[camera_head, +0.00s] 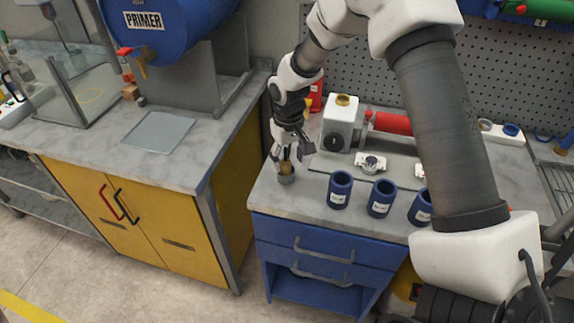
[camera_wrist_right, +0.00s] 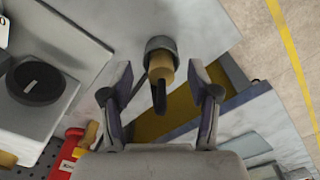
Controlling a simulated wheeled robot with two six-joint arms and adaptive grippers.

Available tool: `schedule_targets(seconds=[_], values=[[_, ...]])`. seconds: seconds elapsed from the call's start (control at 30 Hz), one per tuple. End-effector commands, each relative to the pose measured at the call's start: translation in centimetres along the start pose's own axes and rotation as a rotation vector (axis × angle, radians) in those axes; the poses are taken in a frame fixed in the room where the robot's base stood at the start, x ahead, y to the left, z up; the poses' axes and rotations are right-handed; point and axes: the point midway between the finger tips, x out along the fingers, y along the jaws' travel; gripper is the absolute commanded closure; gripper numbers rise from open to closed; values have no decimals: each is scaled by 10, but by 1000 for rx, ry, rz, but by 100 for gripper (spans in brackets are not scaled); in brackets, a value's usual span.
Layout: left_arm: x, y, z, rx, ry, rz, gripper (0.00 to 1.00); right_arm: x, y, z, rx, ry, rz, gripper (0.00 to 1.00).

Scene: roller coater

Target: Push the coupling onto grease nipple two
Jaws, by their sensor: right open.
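My right gripper (camera_head: 287,156) points down at the left front corner of the grey bench, open. Below it stands a small grey cup (camera_head: 286,179) holding a yellow-tan piece with a dark stem. In the right wrist view the cup (camera_wrist_right: 160,44), yellow-tan piece (camera_wrist_right: 162,68) and dark stem (camera_wrist_right: 160,97) lie between my right gripper's (camera_wrist_right: 160,76) spread fingers, with gaps on both sides. I cannot tell which part is the coupling. Two small pale blocks with metal fittings (camera_head: 371,163) (camera_head: 419,170) sit before the roller machine; their nipples are too small to identify. My left gripper is out of view.
A white machine housing (camera_head: 341,125) with a red roller (camera_head: 391,123) stands behind on the bench. Several blue cups (camera_head: 340,189) line the front. A red container (camera_head: 315,98) is behind my right gripper. A gap separates the left counter (camera_head: 190,165).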

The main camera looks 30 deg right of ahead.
Motion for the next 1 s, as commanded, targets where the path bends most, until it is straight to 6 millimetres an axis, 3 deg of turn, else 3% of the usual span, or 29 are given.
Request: schedule_targets(seconds=[0.13,0.33,0.5,1.0], values=[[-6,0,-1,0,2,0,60,19,0,1,-1,-2,0,40],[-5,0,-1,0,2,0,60,21,0,0,-1,1,0,40],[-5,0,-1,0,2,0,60,21,0,0,-1,0,0,100],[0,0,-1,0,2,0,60,13,0,-1,-1,3,0,100]])
